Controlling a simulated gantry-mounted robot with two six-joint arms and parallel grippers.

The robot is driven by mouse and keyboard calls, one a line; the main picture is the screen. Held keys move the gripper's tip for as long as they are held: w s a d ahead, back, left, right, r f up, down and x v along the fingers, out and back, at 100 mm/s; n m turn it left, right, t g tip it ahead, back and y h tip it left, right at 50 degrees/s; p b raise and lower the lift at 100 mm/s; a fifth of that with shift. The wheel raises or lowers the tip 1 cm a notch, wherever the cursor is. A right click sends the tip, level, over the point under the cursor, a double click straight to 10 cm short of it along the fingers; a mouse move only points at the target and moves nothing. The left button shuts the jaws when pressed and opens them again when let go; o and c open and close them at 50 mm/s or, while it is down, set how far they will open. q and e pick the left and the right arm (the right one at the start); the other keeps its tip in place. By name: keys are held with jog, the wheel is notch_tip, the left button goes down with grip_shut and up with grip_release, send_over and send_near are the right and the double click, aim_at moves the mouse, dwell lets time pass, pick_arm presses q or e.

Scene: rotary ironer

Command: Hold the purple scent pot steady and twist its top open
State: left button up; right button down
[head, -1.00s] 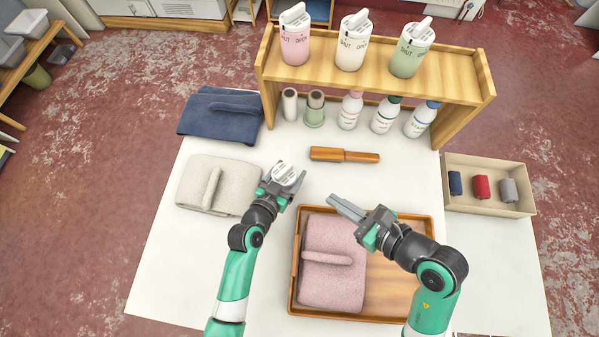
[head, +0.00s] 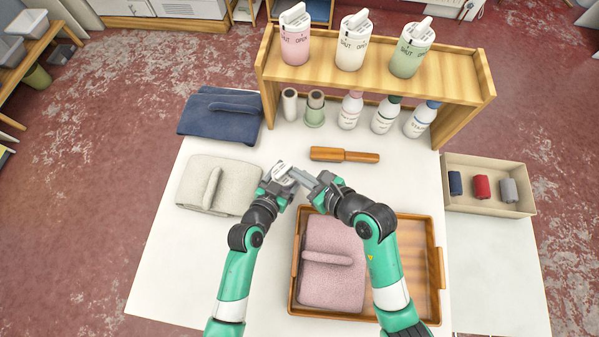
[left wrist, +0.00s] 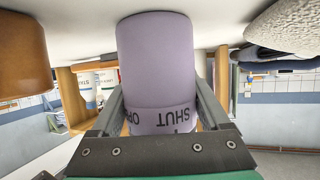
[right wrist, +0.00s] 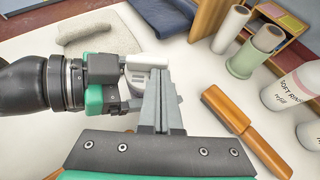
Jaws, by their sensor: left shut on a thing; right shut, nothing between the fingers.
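The purple scent pot (left wrist: 157,55) fills the middle of the left wrist view, with SHUT and OPEN lettering on its band. In the head view its white top (head: 282,173) shows between the grippers. My left gripper (left wrist: 160,105) is shut around the pot, one finger on each side. My right gripper (head: 298,176) is shut and empty, its fingertips right beside the white top. In the right wrist view the closed fingers (right wrist: 160,95) overlap the white handle (right wrist: 147,61) of the top; I cannot tell if they touch it. The pot's body is mostly hidden in the head view.
A wooden tray (head: 431,285) with a folded pink towel (head: 335,275) lies below my right arm. A wooden-handled tool (head: 344,155) lies behind the grippers. A shelf (head: 375,84) carries several pots, bottles below. Folded beige (head: 193,183) and navy (head: 215,120) cloths lie left.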

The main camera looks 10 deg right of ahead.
aim_at(291, 165)
jog(key=w+n+g+y, duration=0.1)
jog(key=n+g, duration=0.1)
jog(key=w+n+g+y, duration=0.1)
jog(key=n+g+y, duration=0.1)
jog(key=n, duration=0.1)
jog(key=w+n+g+y, duration=0.1)
jog(key=n+g, duration=0.1)
jog(key=shift+d+r+n+g, duration=0.1)
jog(key=shift+d+n+g, duration=0.2)
jog(key=shift+n, duration=0.1)
jog(key=shift+w+a, duration=0.1)
jog(key=shift+w, duration=0.05)
jog(key=shift+w+a, duration=0.4)
jog(key=shift+w, duration=0.25)
jog(key=shift+w+a, duration=0.1)
jog(key=shift+w, duration=0.05)
dwell(0.6)
jog(key=shift+s+a+g+y, duration=0.3)
jog(key=shift+s+a, duration=0.2)
jog(key=shift+s, duration=0.35)
